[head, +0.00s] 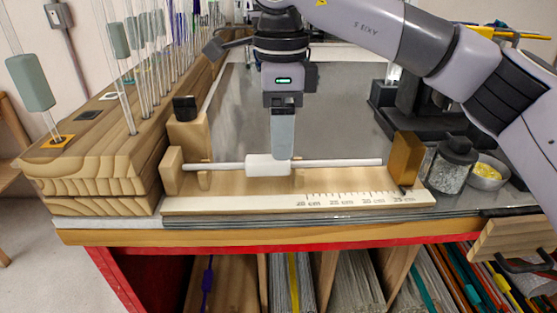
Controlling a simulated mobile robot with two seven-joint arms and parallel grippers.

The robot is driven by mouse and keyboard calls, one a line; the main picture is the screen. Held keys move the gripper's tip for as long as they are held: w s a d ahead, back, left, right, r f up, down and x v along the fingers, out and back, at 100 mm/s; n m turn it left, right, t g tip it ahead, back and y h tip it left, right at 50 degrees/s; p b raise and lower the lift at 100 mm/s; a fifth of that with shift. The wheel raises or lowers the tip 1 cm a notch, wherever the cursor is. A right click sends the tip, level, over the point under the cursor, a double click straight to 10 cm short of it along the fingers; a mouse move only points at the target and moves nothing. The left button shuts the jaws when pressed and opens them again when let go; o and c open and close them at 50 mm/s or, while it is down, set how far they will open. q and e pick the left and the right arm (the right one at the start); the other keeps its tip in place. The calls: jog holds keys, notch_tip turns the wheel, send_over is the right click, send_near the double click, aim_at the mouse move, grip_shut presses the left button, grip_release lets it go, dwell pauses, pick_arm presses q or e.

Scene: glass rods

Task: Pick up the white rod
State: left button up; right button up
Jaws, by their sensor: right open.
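The white rod (340,162) lies level across a wooden measuring stand (235,188). A thicker white section (262,166) sits around its middle. The rod's left end is by a wooden end block and its right end is by a brown upright block (405,158). My right gripper (283,153) points straight down over the rod, with its tips at the right part of the thick section. It is seen side-on, so one finger hides the other. It is open, and whether the rod lies between the fingers cannot be told. My left gripper is out of view.
A wooden rack (95,165) with several upright rods stands at left. A glass jar (449,168) and a metal bowl of yellow pieces (487,173) are right of the stand. A dark device (395,100) stands behind. The grey tabletop (238,95) behind the stand is mostly clear.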

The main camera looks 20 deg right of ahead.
aim_at(284, 165)
jog(key=shift+s+f, duration=0.1)
jog(key=shift+f, duration=1.9)
grip_shut()
